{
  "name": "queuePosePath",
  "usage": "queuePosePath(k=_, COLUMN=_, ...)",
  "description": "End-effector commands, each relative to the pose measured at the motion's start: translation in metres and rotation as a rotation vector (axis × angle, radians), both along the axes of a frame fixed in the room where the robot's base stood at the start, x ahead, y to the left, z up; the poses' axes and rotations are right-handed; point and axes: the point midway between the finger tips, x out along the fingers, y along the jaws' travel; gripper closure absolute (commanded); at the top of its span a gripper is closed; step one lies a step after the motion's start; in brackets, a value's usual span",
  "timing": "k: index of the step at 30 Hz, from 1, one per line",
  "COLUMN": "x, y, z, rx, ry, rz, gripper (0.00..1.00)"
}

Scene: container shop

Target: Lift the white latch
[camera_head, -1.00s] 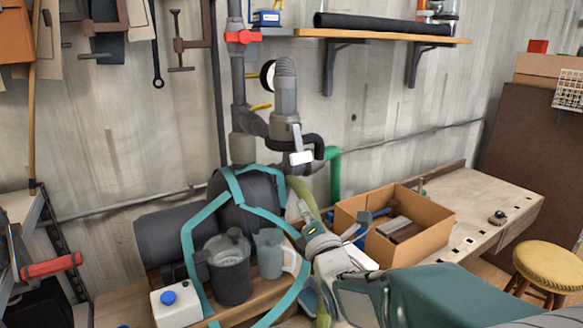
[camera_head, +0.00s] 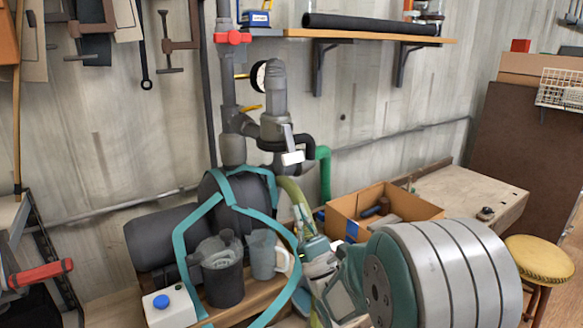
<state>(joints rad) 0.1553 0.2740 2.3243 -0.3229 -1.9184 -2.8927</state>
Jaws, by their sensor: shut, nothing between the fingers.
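The white latch (camera_head: 292,158) is a small pale block low on the right side of the grey pipe fitting, beside a black elbow. A narrow pale strip rises just above it. My gripper (camera_head: 302,216) is shut and empty, small in the picture. It is well below the latch and slightly to its right, apart from it, in front of the green hose and beside the jug. My arm's large round joint covers the lower right, and its links hide part of the bench behind.
An open cardboard box (camera_head: 405,205) stands to the right. A wooden shelf (camera_head: 370,37) hangs above.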

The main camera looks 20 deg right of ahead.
Motion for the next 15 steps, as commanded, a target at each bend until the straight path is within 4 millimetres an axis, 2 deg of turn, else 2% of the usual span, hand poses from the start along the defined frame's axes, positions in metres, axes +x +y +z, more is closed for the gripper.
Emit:
queuePosePath(k=5, x=0.003, y=0.001, z=0.004, rx=0.000, ry=0.000, rz=0.001, gripper=1.00)
queuePosePath(k=15, x=0.038, y=0.013, z=0.046, rx=0.000, ry=-0.002, rz=0.003, gripper=1.00)
